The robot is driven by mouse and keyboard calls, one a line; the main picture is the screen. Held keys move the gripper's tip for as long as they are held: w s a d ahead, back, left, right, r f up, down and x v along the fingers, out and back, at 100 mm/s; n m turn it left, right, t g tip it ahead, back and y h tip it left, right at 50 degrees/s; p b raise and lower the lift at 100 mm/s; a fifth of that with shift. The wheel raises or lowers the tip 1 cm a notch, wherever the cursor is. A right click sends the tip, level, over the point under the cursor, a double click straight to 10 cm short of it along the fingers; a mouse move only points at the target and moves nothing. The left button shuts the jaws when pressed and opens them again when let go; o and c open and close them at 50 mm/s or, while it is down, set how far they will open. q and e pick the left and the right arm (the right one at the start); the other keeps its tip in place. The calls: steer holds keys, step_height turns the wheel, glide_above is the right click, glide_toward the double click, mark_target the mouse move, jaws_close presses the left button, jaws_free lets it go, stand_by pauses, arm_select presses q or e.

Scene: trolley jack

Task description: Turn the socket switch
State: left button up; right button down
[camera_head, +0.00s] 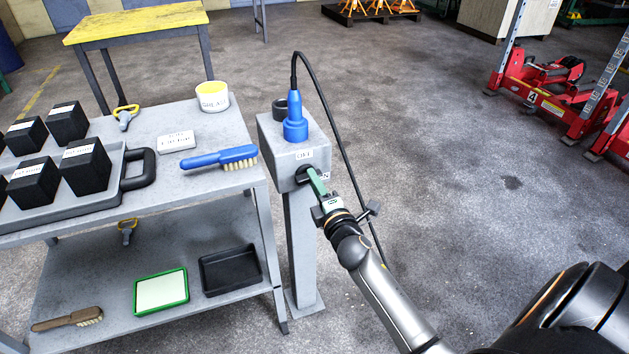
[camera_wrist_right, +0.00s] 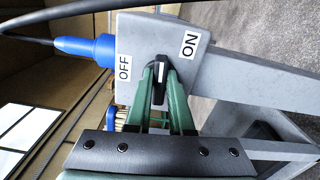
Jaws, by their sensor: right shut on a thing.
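The grey socket box (camera_head: 270,145) stands on a post to the right of the trolley. Its front has an OFF label (camera_head: 305,155) above the switch and an ON label (camera_head: 325,176) at the right. My right gripper (camera_head: 318,187) is at this face. In the right wrist view, its green fingers (camera_wrist_right: 160,95) are closed on the black switch knob (camera_wrist_right: 158,72), one on each side. The knob's white mark runs up and down in that view, between the OFF label (camera_wrist_right: 124,68) and the ON label (camera_wrist_right: 190,43). My left gripper is not in view.
A blue plug (camera_head: 295,120) with a black cable sits on top of the box; the cable arcs down at the right. The grey trolley (camera_head: 225,190) at the left holds a blue brush (camera_head: 219,157) and black blocks (camera_head: 86,165). Open floor lies to the right.

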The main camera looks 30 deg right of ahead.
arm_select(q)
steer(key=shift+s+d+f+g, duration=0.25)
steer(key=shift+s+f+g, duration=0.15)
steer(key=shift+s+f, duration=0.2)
arm_select(e)
steer(key=shift+f+m, duration=0.1)
steer(key=shift+m, duration=0.6)
steer(key=c, duration=0.8)
jaws_free()
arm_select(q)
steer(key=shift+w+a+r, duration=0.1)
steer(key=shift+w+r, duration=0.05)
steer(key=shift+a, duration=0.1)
